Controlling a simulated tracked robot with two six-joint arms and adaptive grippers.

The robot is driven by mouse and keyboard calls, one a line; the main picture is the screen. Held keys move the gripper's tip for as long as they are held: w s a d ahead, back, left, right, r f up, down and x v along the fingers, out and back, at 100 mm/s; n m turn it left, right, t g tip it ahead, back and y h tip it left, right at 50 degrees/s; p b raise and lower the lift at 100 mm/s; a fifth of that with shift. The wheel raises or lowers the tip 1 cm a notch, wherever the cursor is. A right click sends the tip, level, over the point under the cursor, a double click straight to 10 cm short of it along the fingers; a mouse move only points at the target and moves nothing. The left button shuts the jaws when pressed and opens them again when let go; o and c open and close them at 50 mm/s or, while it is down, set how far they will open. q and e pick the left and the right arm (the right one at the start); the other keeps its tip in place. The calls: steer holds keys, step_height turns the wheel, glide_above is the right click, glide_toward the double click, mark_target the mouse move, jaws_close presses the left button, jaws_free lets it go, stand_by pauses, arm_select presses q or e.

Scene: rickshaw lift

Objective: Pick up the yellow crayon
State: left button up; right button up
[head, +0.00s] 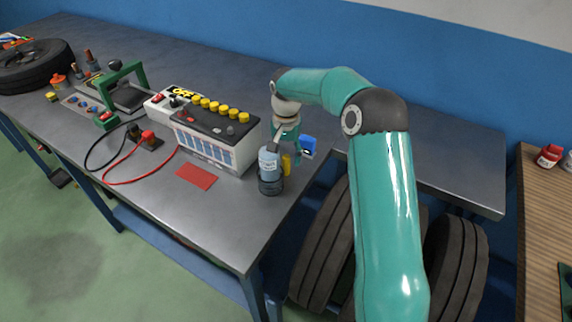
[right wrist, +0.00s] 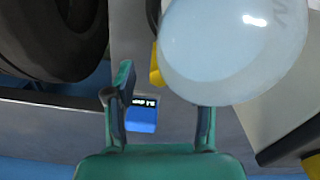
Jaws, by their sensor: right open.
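A yellow object (head: 286,164), which looks like the yellow crayon, stands at the right front edge area of the metal bench, right beside a pale blue bottle (head: 269,163) and partly hidden by it. In the right wrist view, a strip of yellow (right wrist: 155,66) shows at the bottle's left edge; the rest is covered. My right gripper (head: 288,146) is above and behind the bottle, pointing down. In the right wrist view, my right gripper (right wrist: 160,108) has its fingers apart with nothing held. My left gripper is not in view.
A blue box (head: 308,146) with a dark label stands right of the bottle. A battery (head: 218,138) with yellow caps is to the left, with a red card (head: 196,177) in front. Tyres (head: 455,260) stand beyond the bench edge. The bench behind the battery is mostly clear.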

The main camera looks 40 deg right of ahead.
steer(key=shift+f, duration=0.8)
jaws_close()
steer(key=shift+r, duration=0.2)
